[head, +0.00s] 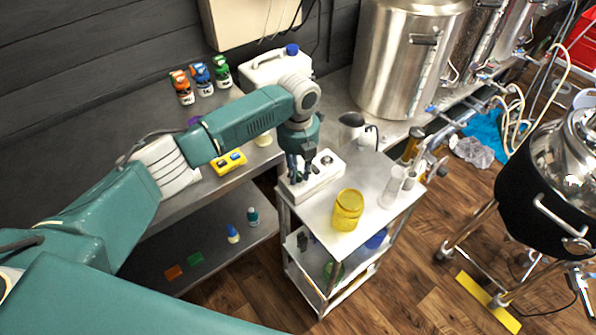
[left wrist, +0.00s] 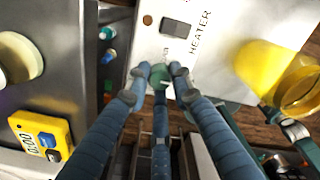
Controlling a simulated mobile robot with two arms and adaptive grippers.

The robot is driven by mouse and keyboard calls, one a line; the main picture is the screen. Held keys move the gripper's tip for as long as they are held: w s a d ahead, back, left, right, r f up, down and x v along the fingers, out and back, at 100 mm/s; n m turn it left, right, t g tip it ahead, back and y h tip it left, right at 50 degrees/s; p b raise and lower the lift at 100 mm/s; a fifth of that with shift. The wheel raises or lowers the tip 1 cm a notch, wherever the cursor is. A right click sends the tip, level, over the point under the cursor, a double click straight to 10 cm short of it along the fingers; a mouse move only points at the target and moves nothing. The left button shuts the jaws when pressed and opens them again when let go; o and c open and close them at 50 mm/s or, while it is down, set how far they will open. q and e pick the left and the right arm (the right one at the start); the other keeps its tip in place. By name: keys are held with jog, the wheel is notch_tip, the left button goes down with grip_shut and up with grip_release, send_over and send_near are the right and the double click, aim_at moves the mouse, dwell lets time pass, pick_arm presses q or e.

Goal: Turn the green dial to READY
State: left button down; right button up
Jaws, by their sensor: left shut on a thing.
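The green dial (left wrist: 158,73) shows in the left wrist view, low on a white control box marked HEATER (left wrist: 215,28). My left gripper (left wrist: 157,80) is shut on the dial, with its blue fingers around it. The fingers cover much of the dial, and I cannot read its setting or a READY mark. In the head view the white control box (head: 326,164) lies on the steel cart top, and my left gripper (head: 300,178) reaches down onto its left part, hiding the dial. My right gripper is not in view.
A yellow jar (head: 348,210) stands close to the box on the cart (head: 310,213). A metal jug (head: 351,128) and clear cylinders (head: 391,186) are also there. A yellow timer (head: 229,163) lies on the bench to the left. A steel kettle (head: 400,60) stands behind.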

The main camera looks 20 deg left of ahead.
aim_at(298, 174)
pick_arm(q)
jog(key=shift+w+r, duration=0.15)
dwell(0.3)
jog(key=c, duration=1.6)
grip_release()
jog(key=shift+o, duration=0.6)
notch_tip(298, 174, up, 12)
